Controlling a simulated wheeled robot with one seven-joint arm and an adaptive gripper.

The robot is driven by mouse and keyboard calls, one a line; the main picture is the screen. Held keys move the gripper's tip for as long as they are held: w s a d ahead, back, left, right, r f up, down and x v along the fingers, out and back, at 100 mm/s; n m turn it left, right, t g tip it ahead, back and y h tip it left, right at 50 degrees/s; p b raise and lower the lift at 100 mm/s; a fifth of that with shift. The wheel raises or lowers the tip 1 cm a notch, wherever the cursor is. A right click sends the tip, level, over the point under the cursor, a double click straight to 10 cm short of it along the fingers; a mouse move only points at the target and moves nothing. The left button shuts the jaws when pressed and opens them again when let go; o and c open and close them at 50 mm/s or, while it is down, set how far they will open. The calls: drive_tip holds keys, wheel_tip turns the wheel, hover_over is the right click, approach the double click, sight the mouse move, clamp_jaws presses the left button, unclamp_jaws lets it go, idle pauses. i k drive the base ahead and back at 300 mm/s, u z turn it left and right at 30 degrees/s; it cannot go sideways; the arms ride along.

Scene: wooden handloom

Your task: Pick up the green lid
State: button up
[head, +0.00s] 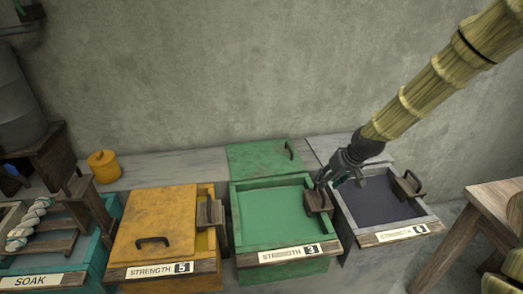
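The green lid (256,157) lies flat on the ledge against the wall, just behind the green vat (238,236). Its dark handle (289,150) is at the lid's right side. The green vat is uncovered and shows a green surface inside; its label reads STRENGTH 3. My gripper (340,183) hangs to the right of and nearer than the lid, over the border between the green vat and the dark vat. Its fingers look spread apart, with nothing seen between them. It is apart from the lid.
Wooden brackets (317,201) stick up at the vats' right sides. An uncovered dark purple vat (421,227) is on the right, a vat with an orange lid (158,220) on the left. A yellow pot (103,166) and wooden table (497,208) stand at the sides.

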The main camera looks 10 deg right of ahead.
sight(263, 159)
drive_tip(key=i, duration=1.05)
